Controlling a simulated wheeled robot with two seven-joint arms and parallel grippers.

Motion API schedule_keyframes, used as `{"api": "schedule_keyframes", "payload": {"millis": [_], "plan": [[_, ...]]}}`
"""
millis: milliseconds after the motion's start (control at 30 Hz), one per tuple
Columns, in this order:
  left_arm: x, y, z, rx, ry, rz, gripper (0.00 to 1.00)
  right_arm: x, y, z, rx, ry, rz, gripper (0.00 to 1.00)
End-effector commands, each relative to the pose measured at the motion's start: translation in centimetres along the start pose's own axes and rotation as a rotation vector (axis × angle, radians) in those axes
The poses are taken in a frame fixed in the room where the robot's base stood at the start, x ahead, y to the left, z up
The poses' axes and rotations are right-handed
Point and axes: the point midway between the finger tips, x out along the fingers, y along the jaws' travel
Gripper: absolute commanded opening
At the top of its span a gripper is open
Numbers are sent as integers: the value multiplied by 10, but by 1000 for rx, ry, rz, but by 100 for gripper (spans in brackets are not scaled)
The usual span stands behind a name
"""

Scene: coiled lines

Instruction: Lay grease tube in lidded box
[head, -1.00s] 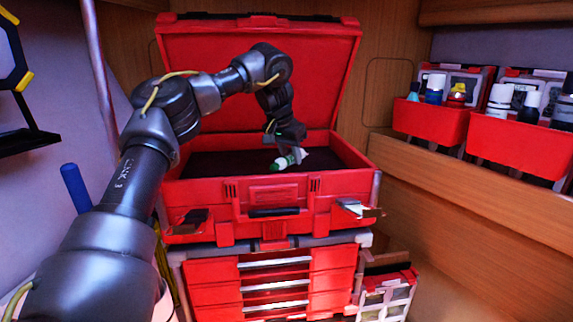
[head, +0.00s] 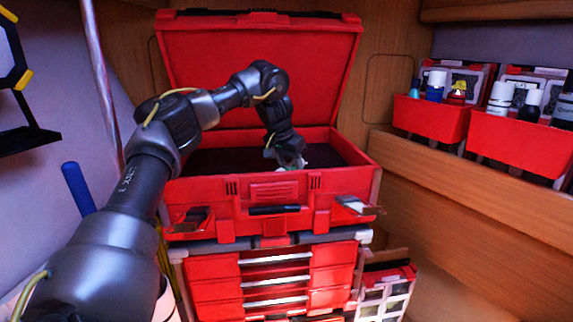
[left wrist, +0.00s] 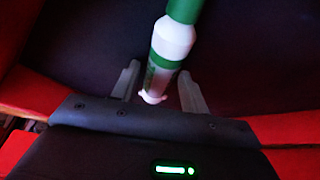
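The red lidded box (head: 210,192) stands in the middle of the head view with its lid (head: 230,60) raised and its dark inside showing. My left gripper (head: 291,160) reaches down into the box. The green and white grease tube (left wrist: 174,42) shows in the left wrist view against the box's dark floor. Its narrow end lies between the two fingers (left wrist: 158,70), with a gap visible on each side, so the gripper looks open around it. In the head view the tube is mostly hidden by the gripper and the box's front wall. My right gripper is not in view.
The box sits on a red drawer unit (head: 213,292). Red bins (head: 520,145) with several bottles stand on a wooden ledge at the right. The raised lid stands behind my left arm, and the box's side walls flank the gripper.

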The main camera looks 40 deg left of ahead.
Motion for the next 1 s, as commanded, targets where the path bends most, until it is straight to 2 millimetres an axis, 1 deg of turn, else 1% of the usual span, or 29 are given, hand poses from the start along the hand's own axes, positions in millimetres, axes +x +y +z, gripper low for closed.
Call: {"api": "schedule_keyframes", "payload": {"millis": [267, 367, 467, 567, 800, 900, 1000], "plan": [[0, -1, 0, -1, -2, -2, 52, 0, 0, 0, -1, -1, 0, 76], [-6, -1, -2, -1, -1, -3, 52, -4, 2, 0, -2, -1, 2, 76], [-15, -1, -2, 0, 1, -3, 52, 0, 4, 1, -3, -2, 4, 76], [-31, -1, -2, -1, 3, -5, 52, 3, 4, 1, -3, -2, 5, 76], [-80, 0, -2, 0, 4, -4, 52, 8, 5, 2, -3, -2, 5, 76], [-97, 0, -2, 0, 3, -4, 52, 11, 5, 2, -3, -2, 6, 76], [-111, 0, -2, -1, 1, -4, 52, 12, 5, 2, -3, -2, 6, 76]]}}
